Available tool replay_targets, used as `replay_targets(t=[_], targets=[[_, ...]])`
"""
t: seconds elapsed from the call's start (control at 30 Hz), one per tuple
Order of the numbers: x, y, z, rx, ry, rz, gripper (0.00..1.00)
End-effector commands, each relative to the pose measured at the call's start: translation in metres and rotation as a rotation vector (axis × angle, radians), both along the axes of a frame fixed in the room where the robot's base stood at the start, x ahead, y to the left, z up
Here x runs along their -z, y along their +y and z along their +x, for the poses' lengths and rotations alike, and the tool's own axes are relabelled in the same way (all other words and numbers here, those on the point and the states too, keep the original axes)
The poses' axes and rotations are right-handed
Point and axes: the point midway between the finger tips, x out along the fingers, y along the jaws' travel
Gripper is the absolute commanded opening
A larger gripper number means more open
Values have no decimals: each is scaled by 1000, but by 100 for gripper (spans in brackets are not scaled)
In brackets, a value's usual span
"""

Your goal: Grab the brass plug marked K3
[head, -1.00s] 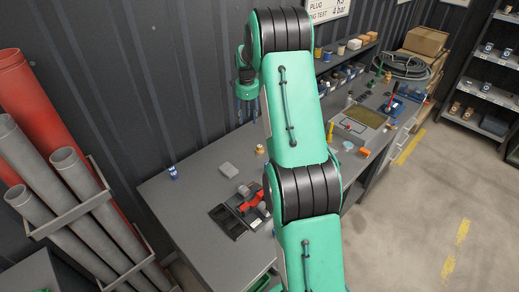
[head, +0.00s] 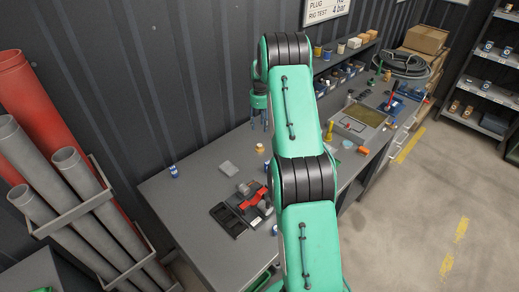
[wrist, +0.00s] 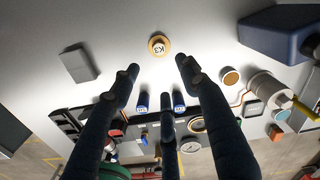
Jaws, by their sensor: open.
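The brass plug marked K3 (wrist: 159,45) stands on the grey bench in the wrist view, its white label readable. It lies just beyond the fingertips of my gripper (wrist: 158,78) and apart from them. In the head view, a small brass-coloured piece (head: 260,147) stands on the bench below my gripper (head: 261,125). My gripper is open and empty, with its three dark fingers spread and pointing towards the bench. The exact height of the fingertips above the plug is hard to tell.
A grey block (wrist: 79,62) lies left of the plug and a blue box (wrist: 278,34) stands at the right. Two blue-sided, white-labelled pieces sit between the fingers. A black tray (head: 228,219) is at the bench front. Bench surface around the plug is mostly clear.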

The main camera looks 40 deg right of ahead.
Motion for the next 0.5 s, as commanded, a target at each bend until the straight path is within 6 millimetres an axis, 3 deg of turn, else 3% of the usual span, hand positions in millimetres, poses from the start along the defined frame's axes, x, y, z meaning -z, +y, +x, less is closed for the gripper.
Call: replay_targets(t=[0.5], targets=[[67,1,0,-1,2,1,45]])
